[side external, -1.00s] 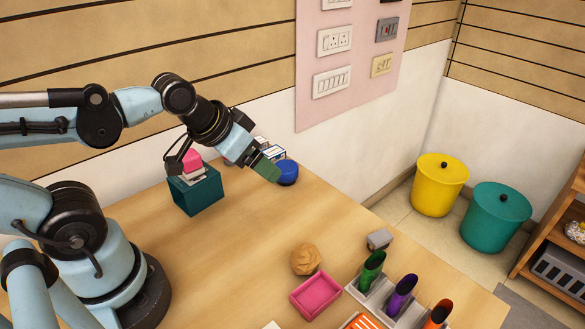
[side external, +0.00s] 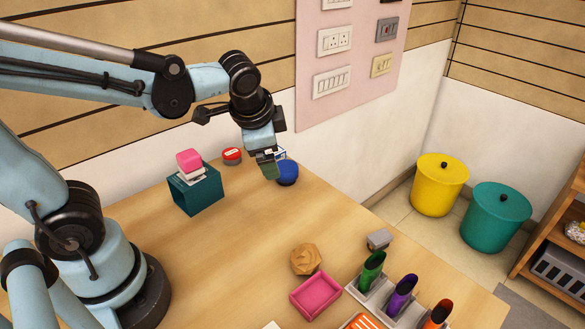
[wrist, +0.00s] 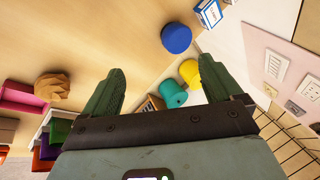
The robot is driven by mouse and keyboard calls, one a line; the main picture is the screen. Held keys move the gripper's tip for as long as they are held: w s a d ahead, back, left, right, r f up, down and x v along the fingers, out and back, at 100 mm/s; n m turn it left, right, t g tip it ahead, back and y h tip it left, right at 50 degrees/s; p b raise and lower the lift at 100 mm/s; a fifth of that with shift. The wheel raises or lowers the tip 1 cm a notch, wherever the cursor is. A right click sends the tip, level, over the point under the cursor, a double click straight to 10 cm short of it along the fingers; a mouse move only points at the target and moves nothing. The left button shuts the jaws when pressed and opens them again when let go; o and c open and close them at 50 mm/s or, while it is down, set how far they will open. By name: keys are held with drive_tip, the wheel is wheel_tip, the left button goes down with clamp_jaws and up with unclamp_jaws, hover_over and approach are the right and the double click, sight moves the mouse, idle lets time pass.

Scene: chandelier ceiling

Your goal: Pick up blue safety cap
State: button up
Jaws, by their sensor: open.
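The blue safety cap (side external: 287,173) sits on the wooden table near its back edge. It also shows in the wrist view (wrist: 176,38), beyond the fingertips and between their lines. My gripper (side external: 268,168) points down just left of the cap in the side view, and its fingers overlap the cap's left edge there. In the wrist view the two green fingers (wrist: 160,82) are spread apart with nothing between them. I cannot tell whether a finger touches the cap.
A small white and blue box (wrist: 208,12) stands beside the cap. A red round tin (side external: 232,156) and a teal box (side external: 196,194) with a pink block (side external: 189,160) on top lie to the left. A pink tray (side external: 316,295) and brown lump (side external: 305,259) are nearer. The table's middle is clear.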

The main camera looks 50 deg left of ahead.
drive_tip(key=w+f+m+g+y, duration=0.3)
drive_tip(key=w+m+y, duration=0.2)
drive_tip(key=w+m, duration=0.2)
drive_tip(key=m+g+y, duration=0.1)
drive_tip(key=m+y, duration=0.3)
drive_tip(key=y, duration=0.1)
approach(287, 166)
drive_tip(key=shift+a+r, duration=0.4)
drive_tip(key=shift+s+d+f+m, duration=0.1)
drive_tip(key=shift+d+f+m, duration=0.25)
drive_tip(key=shift+f, duration=0.2)
drive_tip(key=shift+a+f, duration=0.1)
drive_tip(key=shift+y, duration=0.3)
drive_tip(key=x, duration=1.2)
drive_tip(key=shift+f, duration=0.15)
drive_tip(key=c, duration=1)
drive_tip(key=shift+c, duration=0.2)
